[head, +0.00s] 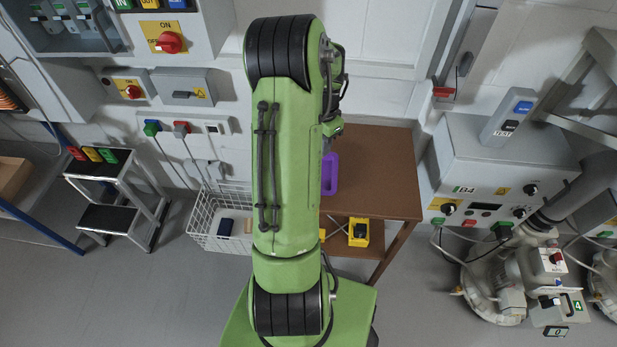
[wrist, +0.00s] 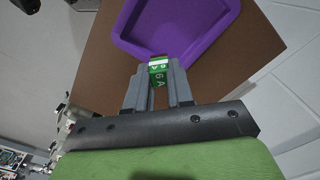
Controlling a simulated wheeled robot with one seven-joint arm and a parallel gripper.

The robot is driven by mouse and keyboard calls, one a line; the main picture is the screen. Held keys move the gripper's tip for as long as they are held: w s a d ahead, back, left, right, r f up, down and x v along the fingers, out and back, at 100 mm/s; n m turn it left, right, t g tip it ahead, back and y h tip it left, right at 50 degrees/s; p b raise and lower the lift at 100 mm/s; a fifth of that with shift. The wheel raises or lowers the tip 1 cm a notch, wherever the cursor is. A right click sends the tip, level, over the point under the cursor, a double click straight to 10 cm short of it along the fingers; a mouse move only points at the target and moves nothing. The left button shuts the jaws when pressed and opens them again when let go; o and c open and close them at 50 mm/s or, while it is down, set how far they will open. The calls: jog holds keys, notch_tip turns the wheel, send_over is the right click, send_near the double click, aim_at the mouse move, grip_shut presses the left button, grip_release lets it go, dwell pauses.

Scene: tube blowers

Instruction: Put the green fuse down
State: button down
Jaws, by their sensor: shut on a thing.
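The green fuse (wrist: 158,77), marked 6A, is between the fingertips of my gripper (wrist: 157,72) in the wrist view. My gripper is shut on it. A purple tray (wrist: 133,52) with a raised rim lies on the brown table just beyond the fingertips. Whether the fuse is above the near rim or short of it, I cannot tell.
The brown table (head: 383,175) has bare room right of the tray. A white wire basket (head: 204,222) stands left of my arm. A yellow bin (head: 359,232) sits under the tabletop. A step stand (head: 104,180) holds red, yellow and green pieces. Grey machines stand at right.

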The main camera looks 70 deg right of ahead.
notch_tip(320, 180, down, 10)
jog(key=shift+r+b, duration=0.1)
jog(key=shift+b, duration=0.85)
jog(key=c, duration=0.9)
grip_release()
jog(key=shift+r, duration=0.1)
notch_tip(320, 180, up, 12)
jog(key=p, duration=0.2)
jog(key=shift+p, duration=0.3)
